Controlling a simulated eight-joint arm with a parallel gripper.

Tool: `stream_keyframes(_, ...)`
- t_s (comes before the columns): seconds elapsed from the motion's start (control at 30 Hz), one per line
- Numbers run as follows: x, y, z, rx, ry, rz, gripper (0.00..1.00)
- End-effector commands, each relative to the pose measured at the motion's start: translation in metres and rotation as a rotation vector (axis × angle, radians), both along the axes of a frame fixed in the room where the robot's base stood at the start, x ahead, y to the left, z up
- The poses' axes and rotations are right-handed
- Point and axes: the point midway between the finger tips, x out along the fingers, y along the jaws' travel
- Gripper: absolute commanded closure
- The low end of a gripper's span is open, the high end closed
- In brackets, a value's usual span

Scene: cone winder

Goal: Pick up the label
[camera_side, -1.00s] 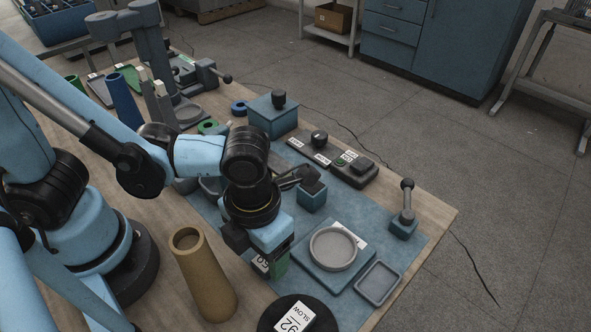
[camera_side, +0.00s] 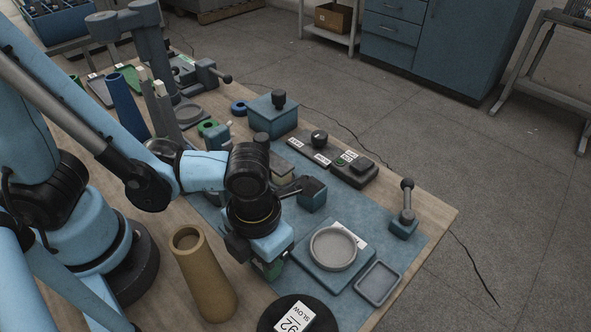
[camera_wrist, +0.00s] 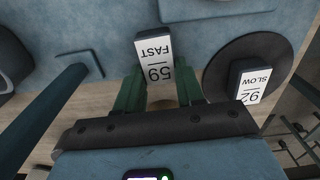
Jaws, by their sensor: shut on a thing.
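A white label block (camera_wrist: 155,58) printed "FAST 59" stands between the green fingers of my gripper (camera_wrist: 158,78) in the wrist view. The fingers are shut on it from both sides. In the side view my gripper (camera_side: 268,266) points down over the blue mat, between the tan cone and the round dish, and largely hides the label. A second label (camera_side: 294,314), printed "SLOW 92", lies on a black round disc (camera_side: 270,322); it also shows at the right in the wrist view (camera_wrist: 253,83).
The tan cone (camera_side: 203,275) stands close to the left of my gripper. To the right are a round grey dish (camera_side: 333,248), a square tray (camera_side: 379,283) and a lever post (camera_side: 405,215). Behind are blue blocks and a switch panel (camera_side: 330,160).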

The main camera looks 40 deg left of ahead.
Motion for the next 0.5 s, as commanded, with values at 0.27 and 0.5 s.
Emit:
stream_keyframes(0.27, 0.0001, 0.0000, 0.0006, 0.000, 0.000, 0.000, 0.92)
stream_keyframes(0.5, 0.0003, -0.0003, 0.0087, 0.000, 0.000, 0.000, 0.92)
